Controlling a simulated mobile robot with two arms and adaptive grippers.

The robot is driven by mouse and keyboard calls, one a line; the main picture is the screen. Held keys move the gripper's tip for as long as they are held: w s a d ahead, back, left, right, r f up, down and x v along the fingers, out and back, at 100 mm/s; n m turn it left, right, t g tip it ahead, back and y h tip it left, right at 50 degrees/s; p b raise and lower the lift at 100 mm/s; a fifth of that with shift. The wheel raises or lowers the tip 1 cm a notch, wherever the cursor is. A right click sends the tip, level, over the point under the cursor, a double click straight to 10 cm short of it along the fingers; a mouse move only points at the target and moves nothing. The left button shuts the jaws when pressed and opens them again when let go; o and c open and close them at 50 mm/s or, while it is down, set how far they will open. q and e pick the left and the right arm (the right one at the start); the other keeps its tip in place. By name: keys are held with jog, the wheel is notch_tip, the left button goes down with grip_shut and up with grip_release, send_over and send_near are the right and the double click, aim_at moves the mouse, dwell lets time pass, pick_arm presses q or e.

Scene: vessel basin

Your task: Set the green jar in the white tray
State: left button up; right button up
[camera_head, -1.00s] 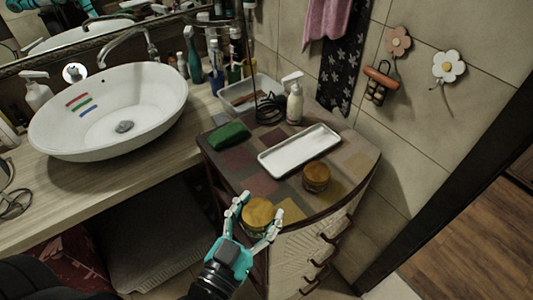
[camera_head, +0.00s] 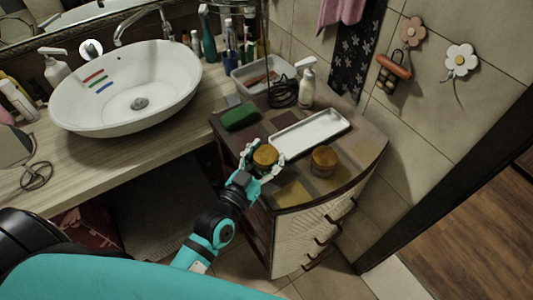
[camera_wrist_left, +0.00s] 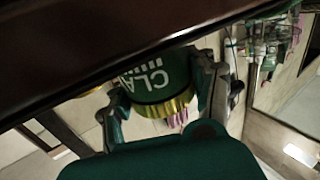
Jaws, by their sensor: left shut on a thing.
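My left gripper (camera_head: 264,164) is shut on the green jar, whose gold lid (camera_head: 265,156) shows between the fingers in the head view. In the left wrist view the green jar (camera_wrist_left: 160,78) has white lettering and a gold lid, with a finger on either side. The gripper holds it over the near left part of the cabinet top; its exact height is hard to tell. The white tray (camera_head: 276,146) is long, shallow and empty, just behind and right of the jar. My right gripper is not in view.
A second gold-lidded jar (camera_head: 324,160) stands in front of the tray. A green sponge (camera_head: 240,116) lies left of it. The cabinet's front right corner is clear.

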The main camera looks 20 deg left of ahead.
pick_arm(q)
jog(key=o, duration=1.3)
jog(key=shift+f, duration=0.1)
